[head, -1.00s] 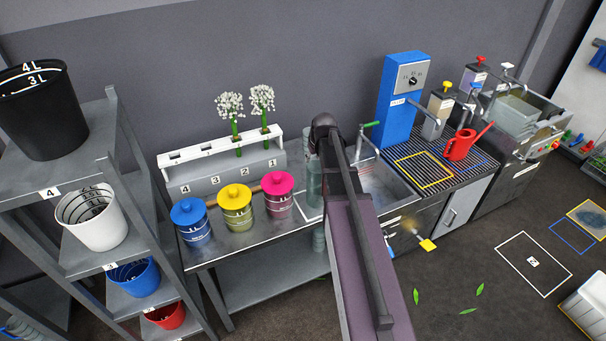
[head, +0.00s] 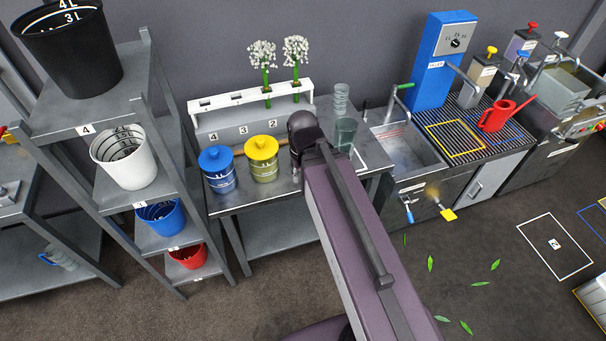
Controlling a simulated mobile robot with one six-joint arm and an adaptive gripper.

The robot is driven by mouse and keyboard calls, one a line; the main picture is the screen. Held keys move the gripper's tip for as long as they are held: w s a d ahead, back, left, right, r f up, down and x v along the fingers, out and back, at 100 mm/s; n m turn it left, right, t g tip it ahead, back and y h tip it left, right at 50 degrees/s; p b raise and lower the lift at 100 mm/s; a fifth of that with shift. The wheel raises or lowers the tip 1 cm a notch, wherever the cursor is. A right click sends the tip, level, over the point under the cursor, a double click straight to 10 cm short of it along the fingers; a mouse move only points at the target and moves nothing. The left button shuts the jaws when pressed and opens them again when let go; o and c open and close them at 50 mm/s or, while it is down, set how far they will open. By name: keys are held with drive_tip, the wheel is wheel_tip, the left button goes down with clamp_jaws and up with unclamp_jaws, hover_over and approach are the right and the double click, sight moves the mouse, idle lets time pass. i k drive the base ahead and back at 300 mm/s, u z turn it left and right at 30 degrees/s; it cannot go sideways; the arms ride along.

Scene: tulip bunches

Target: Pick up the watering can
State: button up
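The red watering can (head: 494,117) stands upright on the slatted drain grid at the right, its spout pointing up and right. It is beside the yellow square outline on the grid. My arm reaches up from the bottom centre toward the metal bench, well to the left of the can. My gripper's fingers are not visible; the arm's dark far end hides that area. Nothing touches the can.
A sink (head: 405,150) and a blue dispenser (head: 440,62) stand left of the can. Blue (head: 217,171) and yellow (head: 262,160) lidded canisters stand on the bench. A shelf of buckets is at left. Leaves lie on the open floor at right.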

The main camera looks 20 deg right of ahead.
sight(501, 111)
drive_tip(key=z, duration=4.9)
drive_tip(key=i, duration=0.1)
drive_tip(key=u, duration=3.2)
drive_tip(key=i, duration=0.6)
drive_tip(key=z, duration=0.2)
drive_tip(key=k, duration=0.35)
drive_tip(key=u, duration=0.05)
